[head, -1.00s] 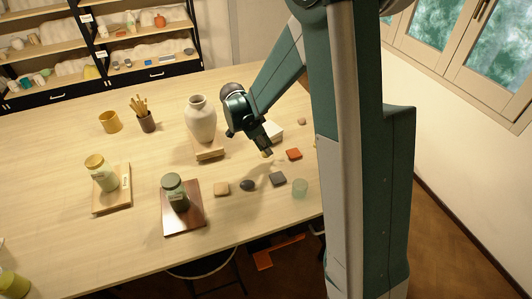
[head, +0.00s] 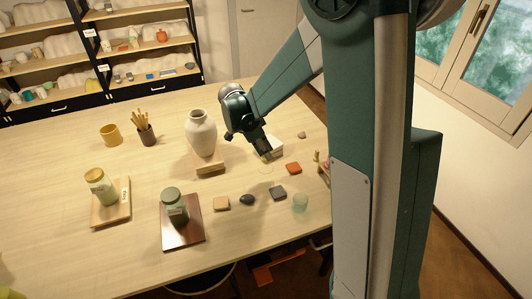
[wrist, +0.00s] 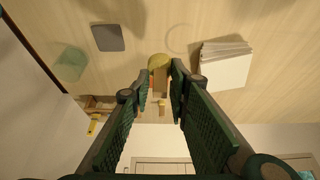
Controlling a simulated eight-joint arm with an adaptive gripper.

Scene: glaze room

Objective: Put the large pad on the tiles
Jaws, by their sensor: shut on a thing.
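My gripper (wrist: 161,76) is shut on a round yellow pad (wrist: 159,61) with a tan, stem-like part between the fingertips. In the wrist view the pad is just beyond the fingertips. The stack of white tiles (wrist: 226,65) lies to its right in that view. In the head view the tiles (head: 277,146) are partly behind my gripper (head: 267,154), and the pad is hard to make out. Whether the pad touches anything below cannot be told. A faint pale ring (head: 264,168) marks the table just in front of my gripper.
An orange tile (head: 293,168), a grey tile (head: 278,192), a dark stone (head: 247,199) and a greenish glass (head: 300,202) lie near. A large pale vase (head: 201,133) stands on a wooden block left of my gripper. Jars stand on boards further left.

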